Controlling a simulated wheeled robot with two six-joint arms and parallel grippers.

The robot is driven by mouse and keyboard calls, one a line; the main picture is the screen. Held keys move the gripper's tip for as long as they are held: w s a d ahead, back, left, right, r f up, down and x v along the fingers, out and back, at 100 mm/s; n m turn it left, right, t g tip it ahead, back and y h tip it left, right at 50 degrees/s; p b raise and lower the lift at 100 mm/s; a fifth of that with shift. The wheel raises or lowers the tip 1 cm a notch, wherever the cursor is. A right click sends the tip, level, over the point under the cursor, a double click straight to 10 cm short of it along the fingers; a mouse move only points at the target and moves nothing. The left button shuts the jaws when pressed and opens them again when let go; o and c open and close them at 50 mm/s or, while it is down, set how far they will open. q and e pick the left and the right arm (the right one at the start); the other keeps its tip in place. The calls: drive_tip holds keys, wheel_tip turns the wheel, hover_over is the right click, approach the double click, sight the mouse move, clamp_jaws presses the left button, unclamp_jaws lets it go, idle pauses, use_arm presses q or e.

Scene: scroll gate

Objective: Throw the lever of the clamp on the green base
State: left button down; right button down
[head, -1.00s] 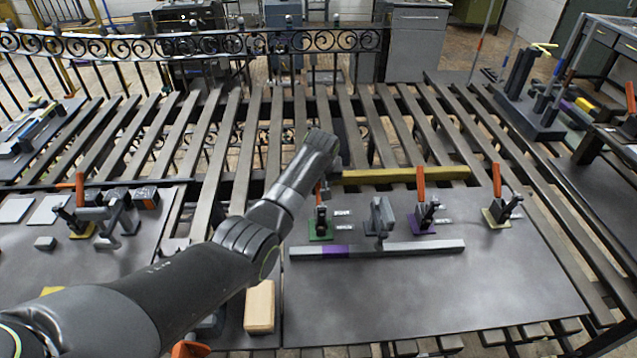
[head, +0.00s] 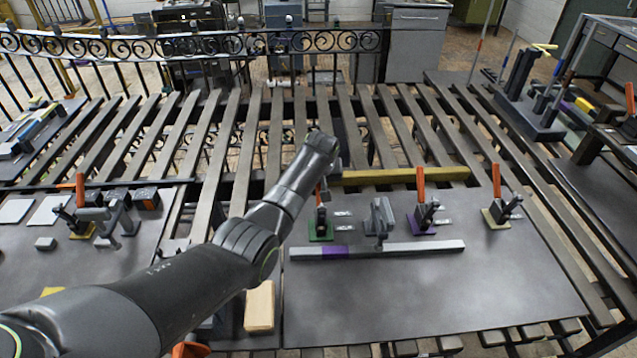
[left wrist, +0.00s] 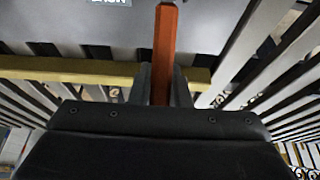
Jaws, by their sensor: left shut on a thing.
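The clamp on the green base (head: 320,232) stands at the left end of a row of clamps on the grey plate. Its orange lever (head: 318,196) points up, and its upper part is covered by my left gripper (head: 322,180) in the head view. In the left wrist view the orange lever (left wrist: 165,50) runs between the two dark fingers of my left gripper (left wrist: 164,82), which is shut on it. My right gripper is in neither view.
A purple-base clamp (head: 422,228) and a yellow-base clamp (head: 497,217) stand to the right, both levers upright. A grey bar with a purple section (head: 335,252) lies in front. A yellow beam (head: 405,175) runs behind. The plate's front (head: 430,305) is clear.

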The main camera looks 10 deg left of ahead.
sight(319, 186)
use_arm(q)
drive_tip(key=shift+s+d+r+t+y+p, duration=0.15)
drive_tip(key=shift+s+r+t+p, duration=0.25)
drive_tip(key=shift+p, duration=0.45)
drive_tip(key=shift+s+r+t+y+p, duration=0.15)
drive_tip(key=shift+r+t+p, duration=0.15)
drive_tip(key=shift+t+p, duration=0.35)
drive_tip(key=shift+s+d+r+t+p, duration=0.15)
drive_tip(key=shift+s+r+t+p, duration=0.1)
drive_tip(key=shift+s+t+p, duration=0.25)
drive_tip(key=shift+s+d+r+t+y, duration=0.15)
drive_tip(key=shift+s+t+y, duration=0.25)
drive_tip(key=shift+t, duration=0.25)
drive_tip(key=shift+s+d+r+t+b, duration=0.15)
drive_tip(key=shift+s+t+b, duration=0.35)
drive_tip(key=shift+t+b, duration=0.3)
drive_tip(key=shift+s+r+t+y, duration=0.2)
drive_tip(key=shift+r+t+y, duration=0.1)
drive_tip(key=shift+t, duration=0.1)
drive_tip(key=c, duration=1.4)
unclamp_jaws()
drive_tip(key=shift+o, duration=0.2)
